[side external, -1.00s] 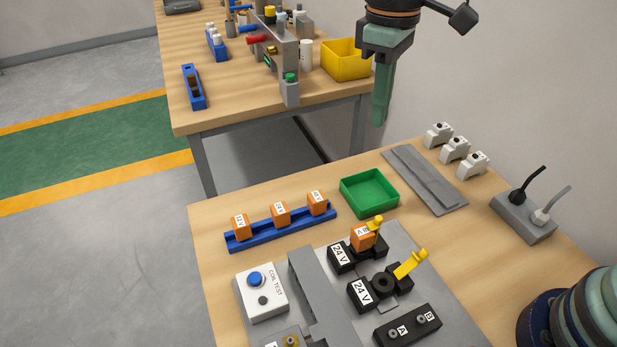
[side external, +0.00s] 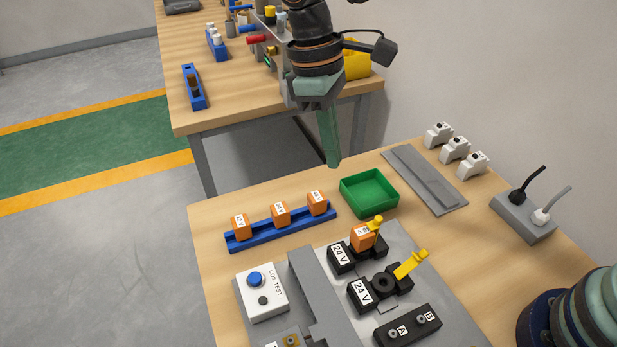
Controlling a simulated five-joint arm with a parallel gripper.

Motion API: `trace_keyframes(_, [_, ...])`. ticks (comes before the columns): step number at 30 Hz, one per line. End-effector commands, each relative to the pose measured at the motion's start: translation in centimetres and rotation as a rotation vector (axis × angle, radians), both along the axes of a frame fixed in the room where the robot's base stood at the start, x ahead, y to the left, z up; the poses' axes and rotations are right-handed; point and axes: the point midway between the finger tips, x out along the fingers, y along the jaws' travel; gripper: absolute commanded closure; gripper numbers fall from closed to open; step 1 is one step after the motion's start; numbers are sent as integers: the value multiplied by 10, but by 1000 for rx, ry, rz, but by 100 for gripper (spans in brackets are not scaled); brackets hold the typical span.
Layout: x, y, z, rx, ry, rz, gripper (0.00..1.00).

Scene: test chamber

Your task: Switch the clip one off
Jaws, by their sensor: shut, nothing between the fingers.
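My gripper (side external: 333,160) is shut and empty, pointing down in the air above and behind the green tray. I cannot tell for sure which thing is the clip one. Three white modules (side external: 455,148) with small dark knobs stand in a row at the back right. Two black 24 V sockets (side external: 342,256) (side external: 364,293) sit on the grey plate. An orange relay block (side external: 361,238) is in the rear socket, with a yellow clip (side external: 376,225) beside it. The front socket holds no block, and its yellow clip (side external: 410,264) slants outward.
A green tray (side external: 370,208) stands behind the sockets. A blue rail (side external: 280,229) carries three orange blocks at left. A coil test box (side external: 261,291), a grey flat bracket (side external: 425,180) and a grey box with two levers (side external: 523,217) stand around. Another table is behind.

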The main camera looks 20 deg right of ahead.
Motion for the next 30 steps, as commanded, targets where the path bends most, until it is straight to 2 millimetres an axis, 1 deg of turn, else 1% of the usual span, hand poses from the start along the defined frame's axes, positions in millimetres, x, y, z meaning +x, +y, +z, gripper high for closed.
trace_keyframes(5, [-5,-4,-24,-4,5,-1,100])
trace_keyframes(16, [-18,-14,-96,-4,5,-1,100])
trace_keyframes(24, [-38,-34,-94,1,3,-2,100])
trace_keyframes(30, [-44,-40,-95,3,2,-2,100])
